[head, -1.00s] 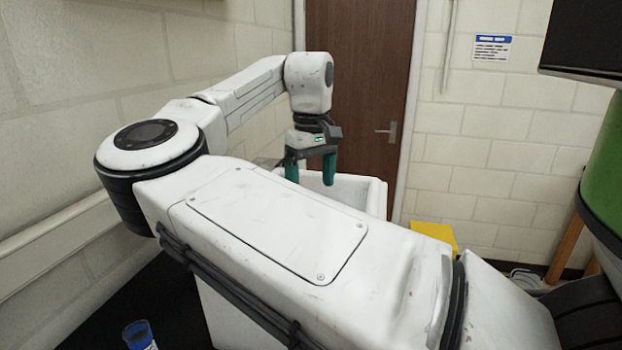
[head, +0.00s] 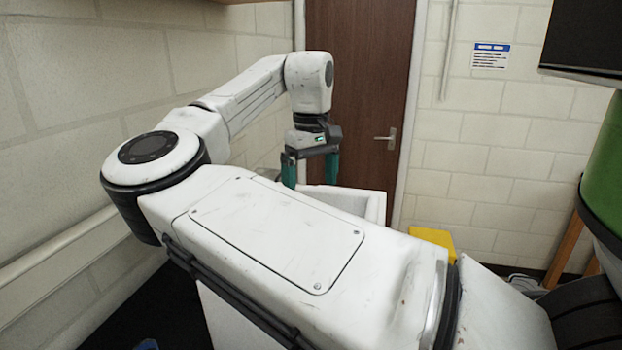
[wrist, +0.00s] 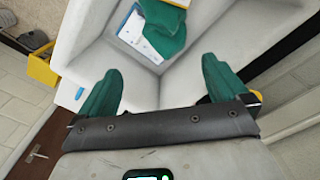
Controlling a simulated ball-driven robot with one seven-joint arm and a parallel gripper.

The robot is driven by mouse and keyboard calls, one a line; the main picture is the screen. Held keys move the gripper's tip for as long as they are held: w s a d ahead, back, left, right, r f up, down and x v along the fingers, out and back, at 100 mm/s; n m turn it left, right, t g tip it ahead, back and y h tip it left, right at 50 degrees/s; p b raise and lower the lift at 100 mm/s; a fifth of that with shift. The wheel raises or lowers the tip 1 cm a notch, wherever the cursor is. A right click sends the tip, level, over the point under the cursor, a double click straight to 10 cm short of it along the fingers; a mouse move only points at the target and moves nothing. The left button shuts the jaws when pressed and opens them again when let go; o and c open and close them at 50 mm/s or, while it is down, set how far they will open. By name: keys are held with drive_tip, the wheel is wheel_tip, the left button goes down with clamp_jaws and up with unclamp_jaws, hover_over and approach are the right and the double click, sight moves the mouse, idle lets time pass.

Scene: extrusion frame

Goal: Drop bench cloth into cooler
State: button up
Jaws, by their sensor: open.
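The cooler is a white open-topped box (head: 376,208) beyond my arm in the head view, partly hidden by the arm. The wrist view looks down into its pale interior. A green cloth (wrist: 166,32), which looks like the bench cloth, lies crumpled low inside the cooler, against a white, blue and orange packet (wrist: 130,32). My gripper (head: 311,185) hangs above the cooler with its fingers pointing down. In the wrist view my gripper (wrist: 160,65) has its two green fingers wide apart with nothing between them. The cloth is apart from the fingers.
A yellow object (head: 434,236) stands right of the cooler. A brown door (head: 358,100) is behind it, and a block wall (head: 70,110) runs along the left. A green rounded object (head: 606,180) is at the right edge. A blue item (head: 147,345) shows at the bottom left.

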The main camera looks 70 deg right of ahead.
drive_tip(key=shift+r, duration=0.45)
wheel_tip(320, 180, up, 11)
drive_tip(key=b, duration=0.1)
idle(0.4)
drive_tip(key=shift+f, duration=0.15)
